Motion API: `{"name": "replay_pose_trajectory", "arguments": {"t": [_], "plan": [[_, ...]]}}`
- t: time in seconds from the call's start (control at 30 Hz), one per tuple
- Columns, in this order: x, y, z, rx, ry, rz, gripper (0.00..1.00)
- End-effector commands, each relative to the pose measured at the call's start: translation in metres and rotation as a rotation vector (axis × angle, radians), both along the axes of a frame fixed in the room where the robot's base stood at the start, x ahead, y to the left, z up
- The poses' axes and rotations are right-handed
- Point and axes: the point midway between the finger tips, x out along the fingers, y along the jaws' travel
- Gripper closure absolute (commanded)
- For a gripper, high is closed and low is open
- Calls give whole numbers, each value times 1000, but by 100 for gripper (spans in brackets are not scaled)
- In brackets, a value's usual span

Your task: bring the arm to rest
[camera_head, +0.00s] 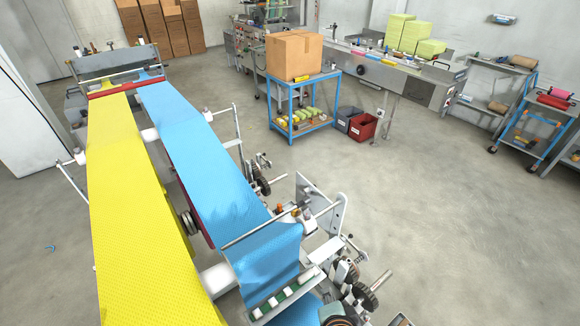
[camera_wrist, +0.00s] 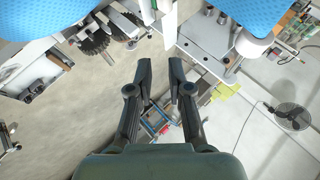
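My gripper (camera_wrist: 161,78) shows in the wrist view. Its two dark fingers stand apart with nothing between them, so it is open and empty. Behind the fingers I see bare floor and distant equipment. My gripper does not show in the head view. Blue cloth (camera_head: 203,140) and yellow cloth (camera_head: 128,190) run side by side along the machine in the head view. Blue cloth also shows at the top right of the wrist view (camera_wrist: 252,12).
Gears and rollers (camera_head: 357,290) stick out at the machine's right side. A blue cart (camera_head: 290,131) bears a cardboard box (camera_head: 294,54), with a red bin (camera_head: 363,126) beside it. A shelf cart (camera_head: 540,125) stands at the right. The floor (camera_head: 440,220) between is clear.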

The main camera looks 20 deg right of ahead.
Motion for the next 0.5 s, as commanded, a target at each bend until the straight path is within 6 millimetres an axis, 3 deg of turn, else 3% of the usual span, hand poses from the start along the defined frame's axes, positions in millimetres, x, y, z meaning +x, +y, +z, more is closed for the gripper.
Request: {"name": "replay_pose_trajectory", "arguments": {"t": [0.03,0.1,0.3,0.33,0.4,0.5], "plan": [[6,32,28,-141,-16,169,81],[6,70,63,-356,-36,397,81],[-20,165,148,-947,-129,894,81],[-26,175,162,-1028,-143,948,81],[-23,167,208,-1003,-125,928,81],[-22,166,250,-1001,-124,925,81]]}}
